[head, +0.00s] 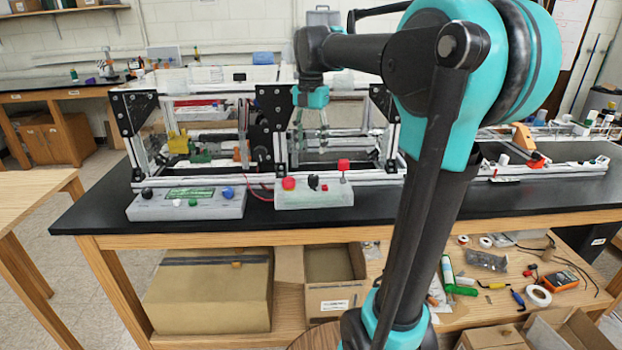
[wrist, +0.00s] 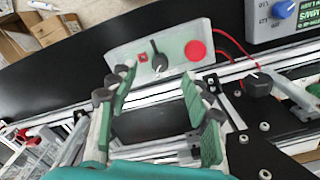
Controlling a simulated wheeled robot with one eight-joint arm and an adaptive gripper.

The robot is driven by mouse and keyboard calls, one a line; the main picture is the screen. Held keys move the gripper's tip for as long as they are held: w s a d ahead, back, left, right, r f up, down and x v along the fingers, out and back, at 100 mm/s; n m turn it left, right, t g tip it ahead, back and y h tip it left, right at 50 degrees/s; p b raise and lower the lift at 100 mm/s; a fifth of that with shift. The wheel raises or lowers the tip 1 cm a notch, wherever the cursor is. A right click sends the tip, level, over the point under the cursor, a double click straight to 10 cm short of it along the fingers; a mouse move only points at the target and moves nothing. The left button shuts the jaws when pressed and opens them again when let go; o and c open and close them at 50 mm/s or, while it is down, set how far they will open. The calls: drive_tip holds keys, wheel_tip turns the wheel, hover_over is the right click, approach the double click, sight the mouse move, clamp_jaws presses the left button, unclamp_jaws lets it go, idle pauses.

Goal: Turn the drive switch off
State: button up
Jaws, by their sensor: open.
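A light grey control box (head: 313,200) stands on the black bench top at the front of the extrusion frame. I see no readable label marking the drive switch. My gripper (head: 310,140) points down above the frame, behind the box. It also shows in the wrist view (wrist: 156,100), open and empty, apart from the knob.
The metal frame (head: 270,125) surrounds the space near my gripper. Red wires (wrist: 235,48) run beside the control box. The bench front edge is clear.

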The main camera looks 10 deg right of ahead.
drive_tip(key=shift+r, duration=0.2)
wheel_tip(320, 180, up, 5)
drive_tip(key=m, duration=0.5)
hover_over(313, 176)
wheel_tip(313, 176, down, 17)
drive_tip(key=shift+r, duration=0.1)
idle(0.3)
clamp_jaws()
